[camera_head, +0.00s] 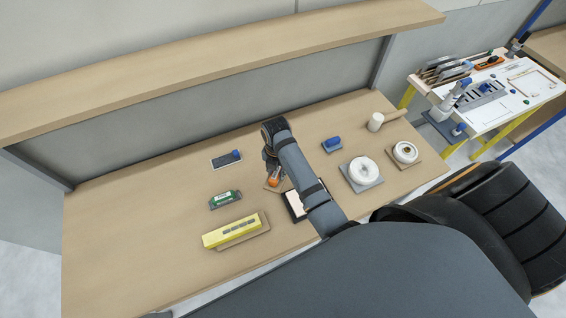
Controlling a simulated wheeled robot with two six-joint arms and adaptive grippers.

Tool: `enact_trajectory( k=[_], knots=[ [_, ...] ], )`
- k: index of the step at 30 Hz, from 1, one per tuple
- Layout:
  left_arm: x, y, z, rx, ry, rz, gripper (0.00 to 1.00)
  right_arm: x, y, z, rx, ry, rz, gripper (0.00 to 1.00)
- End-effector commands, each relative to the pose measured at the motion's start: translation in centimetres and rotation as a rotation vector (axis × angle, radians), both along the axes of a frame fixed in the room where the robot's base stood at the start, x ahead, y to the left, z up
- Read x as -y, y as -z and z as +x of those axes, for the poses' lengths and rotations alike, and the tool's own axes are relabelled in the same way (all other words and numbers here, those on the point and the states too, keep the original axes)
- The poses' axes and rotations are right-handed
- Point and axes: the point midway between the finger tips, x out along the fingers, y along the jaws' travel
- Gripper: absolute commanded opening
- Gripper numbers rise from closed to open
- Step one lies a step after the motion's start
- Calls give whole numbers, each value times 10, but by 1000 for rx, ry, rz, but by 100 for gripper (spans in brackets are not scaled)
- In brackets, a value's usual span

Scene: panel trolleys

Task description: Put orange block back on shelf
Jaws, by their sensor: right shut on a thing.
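The orange block (274,181) is small and partly hidden by my right gripper. It is at or just above a small tan pad on the wooden table. My right gripper (272,172) reaches down from above and is shut on the orange block. The long wooden shelf (220,58) runs above the back of the table, higher than the gripper, and its top looks bare. My left gripper does not show.
A tool trolley (510,85) stands right. The table's left is clear.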

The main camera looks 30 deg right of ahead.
Motion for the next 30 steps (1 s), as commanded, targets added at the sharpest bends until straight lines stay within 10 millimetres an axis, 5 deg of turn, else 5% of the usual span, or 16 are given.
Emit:
enact_trajectory(
  k=[5,9,12,15,23,30],
  knots=[
    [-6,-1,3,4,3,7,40,37,22,41,0,2,-6,0],
    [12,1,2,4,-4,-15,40,56,48,62,-2,4,-3,0],
    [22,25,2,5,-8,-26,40,66,76,76,1,2,-1,0],
    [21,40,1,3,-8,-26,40,70,84,80,4,1,-2,0],
    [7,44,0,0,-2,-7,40,73,84,83,1,1,-1,0],
    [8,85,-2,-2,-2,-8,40,75,120,85,1,1,0,0]
  ],
)
